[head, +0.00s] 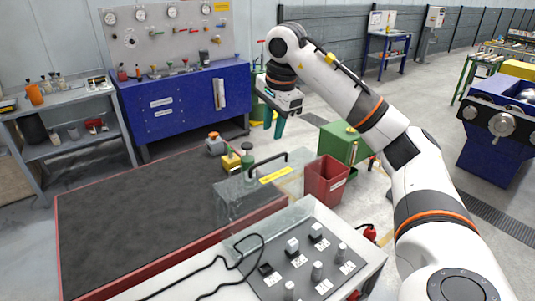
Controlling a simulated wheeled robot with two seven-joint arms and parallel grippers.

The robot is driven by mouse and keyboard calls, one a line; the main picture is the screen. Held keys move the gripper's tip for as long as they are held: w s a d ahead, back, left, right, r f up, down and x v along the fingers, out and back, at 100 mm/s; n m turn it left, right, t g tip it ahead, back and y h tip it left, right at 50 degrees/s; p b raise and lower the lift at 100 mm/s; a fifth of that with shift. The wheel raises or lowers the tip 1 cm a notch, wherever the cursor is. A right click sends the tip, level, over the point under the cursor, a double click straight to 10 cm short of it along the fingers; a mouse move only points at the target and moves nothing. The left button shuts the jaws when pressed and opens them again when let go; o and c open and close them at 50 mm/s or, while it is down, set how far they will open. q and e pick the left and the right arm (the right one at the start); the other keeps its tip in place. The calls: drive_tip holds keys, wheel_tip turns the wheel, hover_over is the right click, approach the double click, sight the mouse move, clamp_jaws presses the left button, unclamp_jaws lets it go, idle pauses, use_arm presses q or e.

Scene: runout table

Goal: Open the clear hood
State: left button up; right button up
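The clear hood (247,193) is a see-through box at the right end of the dark runout table. It has a black bar handle (268,160) and a yellow label on top. It looks lowered, though its clear edges are hard to make out. My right gripper (273,122) is beyond the handle in the picture, pointing down, with its teal fingers apart and nothing between them. It does not touch the hood. My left gripper is out of view.
The runout table (140,220) has a red rim. A control panel (308,258) with knobs and a black cable is in front of the hood. A red bin (326,180) and green box (345,143) stand right of it. Small fittings (230,160) sit behind; a blue cabinet (185,103) is farther back.

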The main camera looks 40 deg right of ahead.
sight(269, 161)
drive_tip(key=f, duration=0.3)
drive_tip(key=w+f+p, duration=0.1)
drive_tip(key=f, duration=0.2)
drive_tip(key=w+f+p, duration=0.1)
drive_tip(key=f, duration=0.2)
drive_tip(key=shift+d+f, duration=0.1)
drive_tip(key=shift+c, duration=0.5)
clamp_jaws()
